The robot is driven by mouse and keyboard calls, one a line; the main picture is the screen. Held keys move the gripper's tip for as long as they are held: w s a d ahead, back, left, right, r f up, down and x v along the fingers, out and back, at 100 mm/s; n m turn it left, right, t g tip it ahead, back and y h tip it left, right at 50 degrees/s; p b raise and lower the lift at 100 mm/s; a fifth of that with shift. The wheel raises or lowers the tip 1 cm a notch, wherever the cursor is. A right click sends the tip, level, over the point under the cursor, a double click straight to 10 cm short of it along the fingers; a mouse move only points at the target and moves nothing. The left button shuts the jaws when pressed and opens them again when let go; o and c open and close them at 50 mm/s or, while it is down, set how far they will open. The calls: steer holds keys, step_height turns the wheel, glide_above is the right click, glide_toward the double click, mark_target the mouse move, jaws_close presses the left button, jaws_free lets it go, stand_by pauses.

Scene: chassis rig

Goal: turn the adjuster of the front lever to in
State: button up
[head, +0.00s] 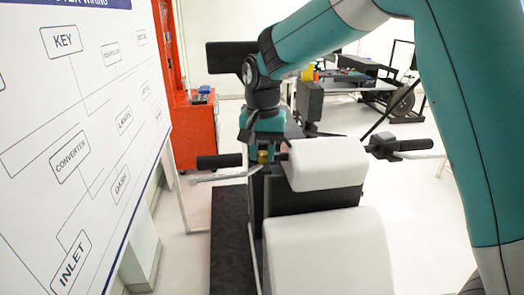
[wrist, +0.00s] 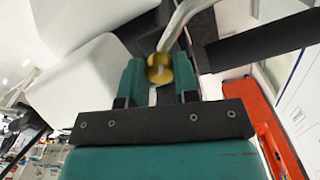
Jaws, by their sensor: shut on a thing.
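The adjuster is a small round brass knob (wrist: 159,68) with a pale slot or mark across its face. It sits at the inner end of the silver lever (wrist: 178,24), beside the black handlebar grip (wrist: 262,42). My gripper (wrist: 159,76) has its two teal fingers on either side of the knob and is shut on it. In the head view my gripper (head: 264,144) points down at the brass knob (head: 263,157), where the lever (head: 222,175) meets the bar. The fingers partly hide the knob's sides. I cannot read any in or out marking.
A white padded block (head: 327,164) stands close to the right of my gripper, with a larger white seat (head: 328,250) nearer. Another black grip (head: 402,146) is further right. A wiring board (head: 70,150) fills the left. A red cabinet (head: 194,132) stands behind.

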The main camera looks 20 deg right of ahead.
mark_target(263, 153)
steer(key=shift+w+r, duration=0.1)
steer(key=o, duration=0.9)
step_height(263, 153, up, 17)
steer(key=b, duration=0.3)
steer(key=shift+r, duration=0.15)
steer(key=s+a+f+n+y+b, duration=0.1)
steer(key=s+f+n, duration=0.3)
steer(key=s+f, duration=0.4)
steer(key=s+a+f+n+y+b, duration=0.1)
steer(key=s+f+n+b, duration=0.3)
steer(key=s+f, duration=0.4)
steer(key=s+a+f+n+y+b, duration=0.2)
steer(key=s+f+n, duration=0.2)
steer(key=s+f, duration=0.4)
steer(key=shift+s+a+n+b, duration=0.15)
steer(key=shift+s+a, duration=0.05)
steer(key=shift+s, duration=0.9)
steer(key=shift+s+a+n+b, duration=0.15)
steer(key=shift+s+a, duration=0.05)
steer(key=shift+s, duration=0.9)
